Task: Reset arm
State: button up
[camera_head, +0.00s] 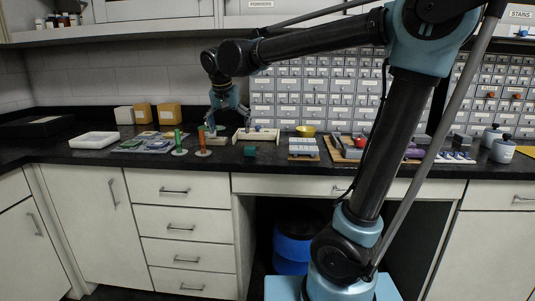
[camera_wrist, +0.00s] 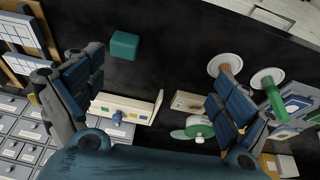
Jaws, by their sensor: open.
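My arm reaches across the head view from the front right to the back of the counter. My gripper (camera_head: 219,122) hangs above the black counter (camera_head: 70,151), pointing down. In the wrist view my gripper (camera_wrist: 155,85) has its two blue-padded fingers spread wide apart, with nothing held between them. A green round object (camera_wrist: 199,127) is partly hidden by the right finger.
A white tray (camera_head: 94,140) lies at left. Drawer cabinets (camera_head: 300,95) line the back.

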jog(key=shift+g, duration=0.3)
jog(key=d+f, duration=0.1)
jog(key=d, duration=0.2)
jog(key=s+d+f, duration=0.1)
jog(key=d, duration=0.2)
jog(key=d+f, duration=0.1)
jog(key=d, duration=0.3)
jog(key=shift+s, duration=0.15)
jog(key=s+d+f, duration=0.3)
jog(key=d, duration=0.3)
jog(key=s+d+f, duration=0.2)
jog(key=d+f, duration=0.1)
jog(key=d, duration=0.2)
jog(key=s+d+f+n+g, duration=0.1)
jog(key=s+d+f, duration=1)
jog(key=s+f, duration=0.2)
notch_tip(320, 180, down, 2)
jog(key=shift+s+d+f+y, duration=0.2)
jog(key=shift+s+y, duration=0.1)
